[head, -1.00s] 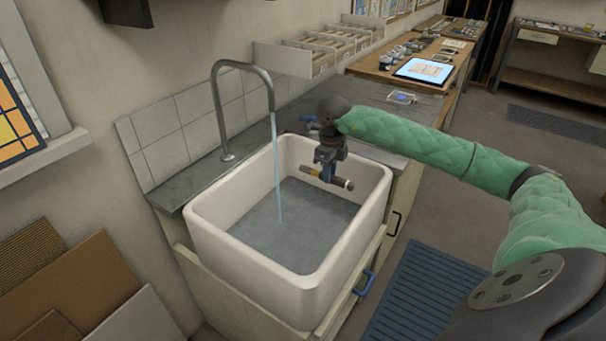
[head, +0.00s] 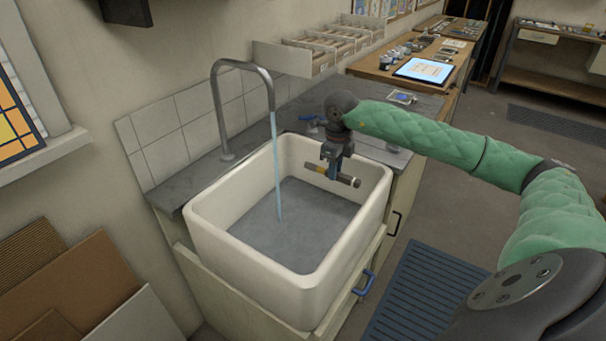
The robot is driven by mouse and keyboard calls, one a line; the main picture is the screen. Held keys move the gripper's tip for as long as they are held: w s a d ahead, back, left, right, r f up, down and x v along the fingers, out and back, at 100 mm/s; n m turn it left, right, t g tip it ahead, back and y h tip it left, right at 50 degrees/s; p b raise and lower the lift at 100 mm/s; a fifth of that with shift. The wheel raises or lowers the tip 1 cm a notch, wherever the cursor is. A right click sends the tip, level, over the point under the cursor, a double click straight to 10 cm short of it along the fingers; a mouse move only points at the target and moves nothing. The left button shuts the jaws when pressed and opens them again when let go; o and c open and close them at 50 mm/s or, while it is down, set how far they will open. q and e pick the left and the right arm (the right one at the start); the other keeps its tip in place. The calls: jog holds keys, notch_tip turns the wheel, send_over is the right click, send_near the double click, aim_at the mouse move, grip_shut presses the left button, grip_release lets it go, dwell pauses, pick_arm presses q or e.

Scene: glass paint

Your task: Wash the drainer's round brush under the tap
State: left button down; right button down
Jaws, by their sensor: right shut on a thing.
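My right gripper (head: 333,172) is over the back right part of the white sink (head: 208,234), pointing down. It is shut on the round brush (head: 347,180), which lies roughly level across the fingers, with a tan end to the left and a dark, light-ringed end to the right. Which end bears the bristles is too small to tell. The tap (head: 217,103) arches over the sink, and a thin stream of water (head: 277,175) runs from it into the basin. The brush is to the right of the stream, apart from it. My left gripper is not in view.
A grey counter (head: 300,104) runs behind the sink, with blue-handled items (head: 311,122) near my right gripper. A drawer rack (head: 300,62) hangs on the wall above. The basin's left and middle are free.

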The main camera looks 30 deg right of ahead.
jog(key=shift+s+d+r+b, duration=0.2)
jog(key=shift+s+d+r, duration=0.25)
jog(key=shift+s+r, duration=0.25)
jog(key=shift+s+d+r+b, duration=0.2)
jog(key=shift+s+d+r, duration=0.2)
jog(key=shift+s+r, duration=0.25)
jog(key=shift+s+f, duration=0.1)
